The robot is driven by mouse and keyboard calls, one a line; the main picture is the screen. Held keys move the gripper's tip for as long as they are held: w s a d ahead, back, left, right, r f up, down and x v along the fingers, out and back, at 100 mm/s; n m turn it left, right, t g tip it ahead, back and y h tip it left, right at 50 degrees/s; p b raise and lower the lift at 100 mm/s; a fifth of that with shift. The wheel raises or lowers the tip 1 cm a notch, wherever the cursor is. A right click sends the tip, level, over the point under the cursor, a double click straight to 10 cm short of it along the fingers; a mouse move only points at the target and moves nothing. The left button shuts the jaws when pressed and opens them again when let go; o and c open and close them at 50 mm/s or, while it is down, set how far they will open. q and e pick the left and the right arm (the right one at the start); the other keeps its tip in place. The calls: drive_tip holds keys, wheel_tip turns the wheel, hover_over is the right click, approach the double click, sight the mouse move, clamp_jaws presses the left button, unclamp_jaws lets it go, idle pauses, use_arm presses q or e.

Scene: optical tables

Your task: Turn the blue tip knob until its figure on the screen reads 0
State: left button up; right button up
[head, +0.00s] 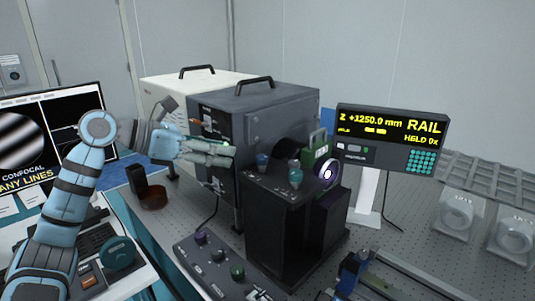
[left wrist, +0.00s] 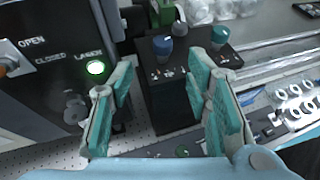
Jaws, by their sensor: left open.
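The blue tip knob (head: 262,160) stands upright on top of a black block (head: 262,185). A teal knob (head: 295,177) stands to its right. In the left wrist view the blue knob (left wrist: 162,47) shows beyond the gap between my fingers, with the teal knob (left wrist: 220,35) at right. My left gripper (head: 229,154) is open and empty, to the left of the blue knob and apart from it; its teal pads (left wrist: 160,80) show up close. The screen (head: 45,140) shows dark and light stripes and cut-off text; I cannot read a tip figure. My right gripper is out of view.
A dark box (head: 270,110) with a lit green laser lamp (left wrist: 95,68) stands close behind my left gripper. A rail display (head: 390,138) reads Z +1250.0 mm. A control panel (head: 225,268) with several knobs lies in front of the black block. A round lens mount (head: 328,173) stands right of the knobs.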

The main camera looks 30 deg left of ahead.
sight(259, 157)
use_arm(q)
drive_tip(key=p+x, duration=0.1)
drive_tip(key=x, duration=1)
drive_tip(key=shift+w+d, duration=0.2)
drive_tip(key=shift+d, duration=0.15)
drive_tip(key=shift+s, duration=0.1)
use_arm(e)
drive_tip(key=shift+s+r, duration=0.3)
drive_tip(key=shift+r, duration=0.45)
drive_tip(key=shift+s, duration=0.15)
use_arm(q)
clamp_jaws()
drive_tip(key=shift+p, duration=0.3)
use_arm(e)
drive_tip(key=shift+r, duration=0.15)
